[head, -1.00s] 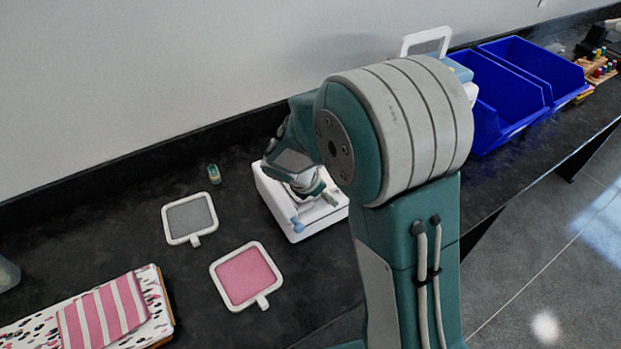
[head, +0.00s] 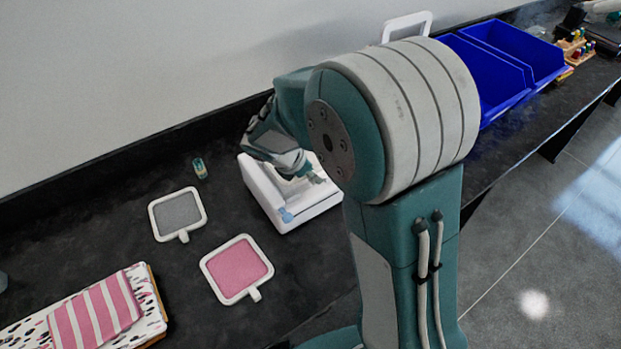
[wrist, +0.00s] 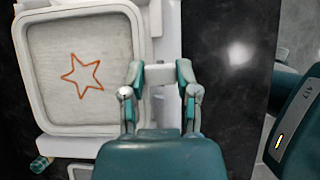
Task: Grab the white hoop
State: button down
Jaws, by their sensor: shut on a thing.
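A white square hoop (wrist: 136,28) with pale cloth and an orange star fills the upper left of the wrist view. A white tab (wrist: 160,77) on its right side lies between the fingertips of my gripper (wrist: 161,76), which is shut on it. In the head view my gripper (head: 308,178) is over a white machine (head: 305,213), and my arm hides most of the held hoop there. White parts of the machine lie under and beside the hoop in the wrist view.
A grey-filled hoop (head: 178,215) and a pink-filled hoop (head: 237,269) lie flat on the dark counter, left of the machine. A small bottle (head: 199,168) stands near the wall. Striped cloth (head: 97,312) lies front left. Blue bins (head: 512,50) stand back right.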

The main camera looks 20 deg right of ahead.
jog(key=s+d+r, duration=0.1)
jog(key=s+r, duration=0.9)
jog(key=s, duration=0.4)
jog(key=shift+d, duration=0.4)
